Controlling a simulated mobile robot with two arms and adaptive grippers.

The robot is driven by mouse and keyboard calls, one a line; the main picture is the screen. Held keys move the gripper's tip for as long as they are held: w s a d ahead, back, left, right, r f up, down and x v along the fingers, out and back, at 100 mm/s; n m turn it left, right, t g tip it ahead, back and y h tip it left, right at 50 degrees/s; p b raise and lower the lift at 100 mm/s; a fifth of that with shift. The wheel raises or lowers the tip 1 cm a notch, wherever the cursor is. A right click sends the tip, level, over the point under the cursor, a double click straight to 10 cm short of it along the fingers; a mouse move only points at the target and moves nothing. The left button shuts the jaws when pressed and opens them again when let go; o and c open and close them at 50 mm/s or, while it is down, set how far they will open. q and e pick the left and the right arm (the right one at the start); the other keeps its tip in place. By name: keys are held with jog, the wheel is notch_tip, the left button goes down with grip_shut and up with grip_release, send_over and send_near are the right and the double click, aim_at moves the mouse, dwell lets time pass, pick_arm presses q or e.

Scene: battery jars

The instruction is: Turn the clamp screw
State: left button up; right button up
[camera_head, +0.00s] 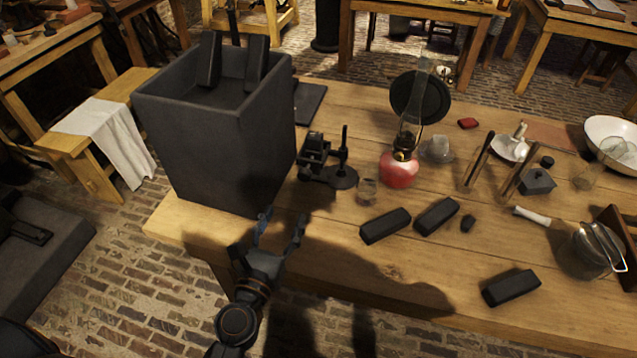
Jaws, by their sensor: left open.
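A small black metal device with a block, an upright post and a round base, which looks like the clamp (318,163), stands on the wooden table (395,270). It is just right of the big dark box. Its screw is too small to make out. My left gripper (283,222) is open and empty above the front left edge of the table. It is in front of the clamp and a little to its left, apart from it. My right gripper is not in view.
A tall dark open box (225,150) with plates in it stands left of the clamp. A small glass (368,190) and a red oil lamp (399,170) stand to the right. Dark blocks (386,226) lie nearer the front. The table's front left corner is bare.

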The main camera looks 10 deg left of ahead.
pick_arm(q)
jog(key=shift+w+d, duration=0.1)
jog(key=shift+w, duration=0.25)
jog(key=p, duration=0.2)
send_near(303, 177)
jog(key=shift+w+d+r, duration=0.1)
jog(key=shift+w+r, duration=0.05)
jog(key=shift+w, duration=1.05)
jog(key=w, duration=0.3)
jog(key=shift+w, duration=0.3)
jog(key=w, duration=0.4)
jog(key=shift+d, duration=0.1)
jog(key=shift+w, duration=0.55)
jog(key=shift+c, duration=0.8)
grip_shut()
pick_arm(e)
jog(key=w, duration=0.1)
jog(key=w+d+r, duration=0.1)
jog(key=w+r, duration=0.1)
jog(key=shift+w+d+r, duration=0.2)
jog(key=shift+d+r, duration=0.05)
